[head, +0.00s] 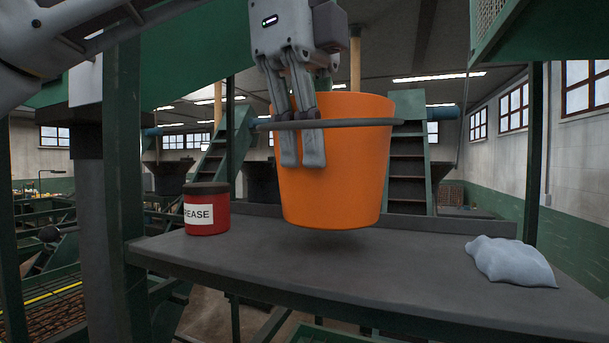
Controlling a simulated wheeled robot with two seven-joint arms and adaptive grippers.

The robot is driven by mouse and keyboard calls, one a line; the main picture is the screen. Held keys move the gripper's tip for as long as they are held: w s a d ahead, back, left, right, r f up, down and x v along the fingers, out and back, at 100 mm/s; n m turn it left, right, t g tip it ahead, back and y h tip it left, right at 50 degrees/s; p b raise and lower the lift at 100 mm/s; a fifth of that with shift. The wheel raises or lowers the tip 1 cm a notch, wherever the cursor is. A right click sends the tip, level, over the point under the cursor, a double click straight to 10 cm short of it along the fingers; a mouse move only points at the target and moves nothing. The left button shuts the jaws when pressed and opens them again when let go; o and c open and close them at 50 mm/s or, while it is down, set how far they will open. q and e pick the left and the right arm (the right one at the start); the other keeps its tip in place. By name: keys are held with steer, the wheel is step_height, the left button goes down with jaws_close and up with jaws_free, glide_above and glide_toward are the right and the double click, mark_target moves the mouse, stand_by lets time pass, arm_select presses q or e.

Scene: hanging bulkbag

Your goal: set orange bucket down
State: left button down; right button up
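An orange bucket (335,185) hangs upright over the middle of a dark grey shelf (400,274), with a soft shadow under its base, so it looks slightly above the surface. A dark handle band (350,123) runs across its front below the rim. My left gripper (301,160) comes down from above at the bucket's left front. Its fingers are closed around the handle band, with the tips in front of the bucket wall. My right gripper is not in view.
A red grease can (207,210) with a dark lid stands on the shelf left of the bucket. A crumpled pale blue cloth (511,262) lies at the right. The shelf between bucket and cloth is clear. A green post (123,170) rises at the shelf's left end.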

mark_target(307, 197)
arm_select(q)
steer(key=shift+f, duration=1.7)
steer(key=shift+f, duration=0.15)
steer(key=c, duration=1.6)
jaws_free()
steer(key=shift+c, duration=0.2)
step_height(307, 197, up, 8)
steer(key=s, duration=0.1)
steer(key=shift+a+f, duration=0.2)
steer(key=shift+a, duration=0.05)
